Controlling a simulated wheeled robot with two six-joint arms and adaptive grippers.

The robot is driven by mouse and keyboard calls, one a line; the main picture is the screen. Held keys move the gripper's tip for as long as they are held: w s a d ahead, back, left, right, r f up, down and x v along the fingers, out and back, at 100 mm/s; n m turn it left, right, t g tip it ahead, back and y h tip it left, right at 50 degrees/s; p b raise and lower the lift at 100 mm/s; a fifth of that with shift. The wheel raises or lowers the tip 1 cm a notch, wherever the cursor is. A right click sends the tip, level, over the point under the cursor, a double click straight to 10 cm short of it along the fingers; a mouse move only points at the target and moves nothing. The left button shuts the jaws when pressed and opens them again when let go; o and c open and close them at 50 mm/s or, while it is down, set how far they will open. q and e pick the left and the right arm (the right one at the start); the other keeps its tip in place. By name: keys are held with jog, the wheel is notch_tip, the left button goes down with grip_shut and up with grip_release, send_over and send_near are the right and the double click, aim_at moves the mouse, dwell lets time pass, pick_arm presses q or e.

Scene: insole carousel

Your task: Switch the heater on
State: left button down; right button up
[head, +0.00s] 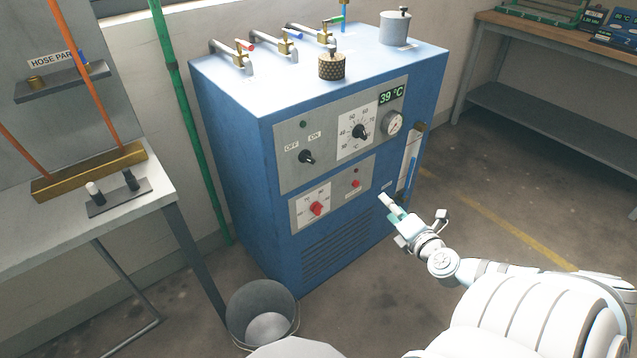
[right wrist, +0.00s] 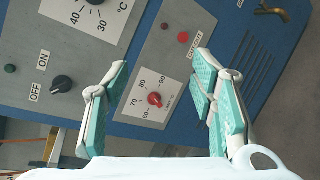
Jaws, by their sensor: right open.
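The heater is a blue cabinet (head: 235,140) with a grey control panel. Its OFF/ON switch is a black knob (head: 307,157) at the panel's left, also in the right wrist view (right wrist: 62,84); I cannot tell for sure which label it points to. A dark green lamp (head: 303,124) sits above it, looking unlit. My right gripper (head: 413,207) is open and empty in front of the cabinet's lower right. In the right wrist view its spread fingers (right wrist: 160,66) frame the lower panel, with the switch left of them. My left gripper is not in view.
A black temperature dial (head: 360,132), a display reading 39 °C (head: 391,95), a gauge (head: 392,123) and a red knob (head: 316,208) are on the front. A bucket (head: 262,313) stands at the cabinet's foot. A side table (head: 150,200) is at left. Floor at right is clear.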

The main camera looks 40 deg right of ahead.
jog(key=w+a+r+n+t+y+b, duration=0.2)
jog(key=w+a+r+n+t+y, duration=0.25)
jog(key=a+r+n, duration=0.4)
pick_arm(q)
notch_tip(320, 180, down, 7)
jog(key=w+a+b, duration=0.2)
jog(key=b, duration=0.1)
pick_arm(e)
jog(key=m, duration=0.2)
send_near(311, 161)
jog(key=shift+g+y, duration=0.25)
jog(key=shift+y, duration=0.1)
jog(key=w+p, duration=0.2)
jog(key=w, duration=0.1)
jog(key=w+p, duration=0.5)
jog(key=shift+w+d+r, duration=0.25)
jog(key=shift+w+r, duration=0.1)
jog(key=shift+w+f+n, duration=0.1)
jog(key=shift+n, duration=0.15)
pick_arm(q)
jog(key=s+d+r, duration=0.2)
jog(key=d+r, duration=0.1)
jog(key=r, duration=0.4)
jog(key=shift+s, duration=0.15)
pick_arm(e)
jog(key=shift+c, duration=0.9)
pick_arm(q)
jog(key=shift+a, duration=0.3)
pick_arm(e)
jog(key=c, duration=1)
